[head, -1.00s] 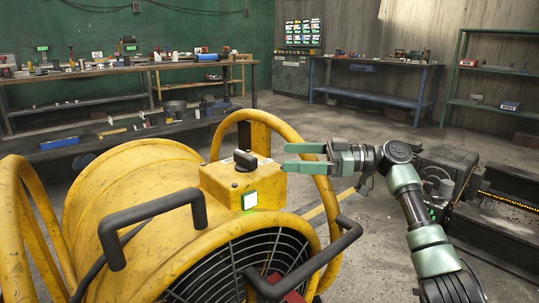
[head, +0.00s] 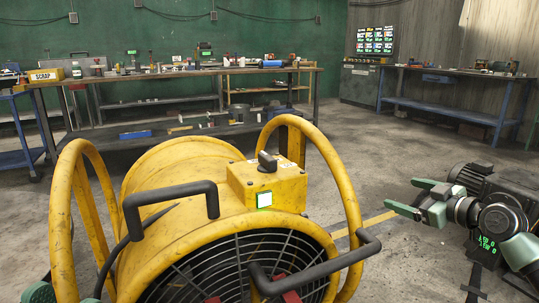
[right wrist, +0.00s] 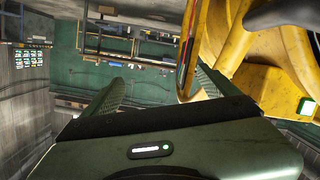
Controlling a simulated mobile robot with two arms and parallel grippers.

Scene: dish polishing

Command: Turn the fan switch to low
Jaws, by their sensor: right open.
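The yellow drum fan (head: 175,165) stands in front of me in the head view. Its switch, a black knob (head: 267,161), sits on top of a yellow box (head: 290,187) on the fan's housing. A lit white square with a green edge (head: 264,200) is on the box front. My right gripper (head: 402,194) is open and empty, to the right of the fan and apart from the knob. In the right wrist view nothing is between its fingers, and the fan (right wrist: 270,75) is at the right. Only green parts, perhaps of my left gripper (head: 40,293), show at the lower left edge.
Black handles (head: 172,201) and yellow tube hoops (head: 340,185) stick out around the switch box. A dark machine (head: 495,185) stands at the right. Cluttered workbenches (head: 215,75) line the back. Concrete floor (head: 350,130) is free between.

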